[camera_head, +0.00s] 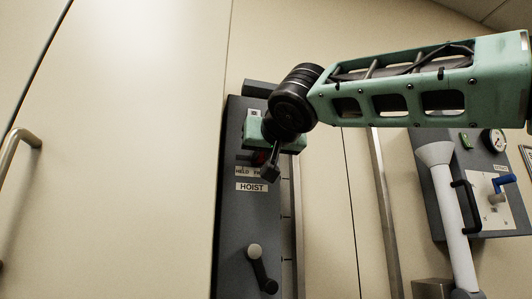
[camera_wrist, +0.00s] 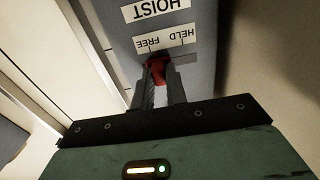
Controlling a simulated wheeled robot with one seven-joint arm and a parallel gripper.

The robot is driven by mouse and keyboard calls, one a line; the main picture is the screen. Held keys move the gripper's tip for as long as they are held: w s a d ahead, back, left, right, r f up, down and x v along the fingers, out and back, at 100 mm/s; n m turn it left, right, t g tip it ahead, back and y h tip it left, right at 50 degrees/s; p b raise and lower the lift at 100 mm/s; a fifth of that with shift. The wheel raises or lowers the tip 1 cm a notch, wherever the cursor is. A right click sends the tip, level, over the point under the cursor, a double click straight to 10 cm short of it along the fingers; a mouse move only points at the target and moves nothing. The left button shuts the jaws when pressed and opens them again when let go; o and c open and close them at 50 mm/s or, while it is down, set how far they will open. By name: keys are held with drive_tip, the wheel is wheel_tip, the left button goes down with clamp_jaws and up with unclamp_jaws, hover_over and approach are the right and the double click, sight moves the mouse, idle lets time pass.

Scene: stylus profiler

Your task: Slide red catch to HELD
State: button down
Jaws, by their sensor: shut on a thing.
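The red catch (camera_wrist: 157,68) is between the fingers of my gripper (camera_wrist: 160,82) in the wrist view, which shows the panel upside down. My gripper is shut on the catch. The catch sits below the FREE end of the HELD/FREE label (camera_wrist: 166,40) rather than the HELD end. In the head view the red catch (camera_head: 258,158) shows as a small red patch beside the fingers of my gripper (camera_head: 267,166), just above the HELD/FREE label (camera_head: 248,172). The fingers hide part of the catch and its slot.
The grey HOIST panel (camera_head: 234,218) carries a HOIST plate (camera_head: 251,187) and a crank lever (camera_head: 262,268) below. A pale cabinet door with a metal handle (camera_head: 20,142) stands to the left. A second panel with a gauge (camera_head: 494,141) and blue-handled valve (camera_head: 503,184) is at right.

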sight(241, 157)
drive_tip(key=shift+s+a, duration=0.25)
drive_tip(key=shift+a, duration=0.6)
drive_tip(key=shift+s+a, duration=0.25)
drive_tip(key=shift+a, duration=0.6)
drive_tip(key=c, duration=1.4)
unclamp_jaws()
drive_tip(key=shift+a, duration=0.2)
drive_tip(key=shift+d, duration=0.1)
drive_tip(key=b+v, duration=0.7)
drive_tip(key=v, duration=1)
drive_tip(key=shift+s, duration=0.25)
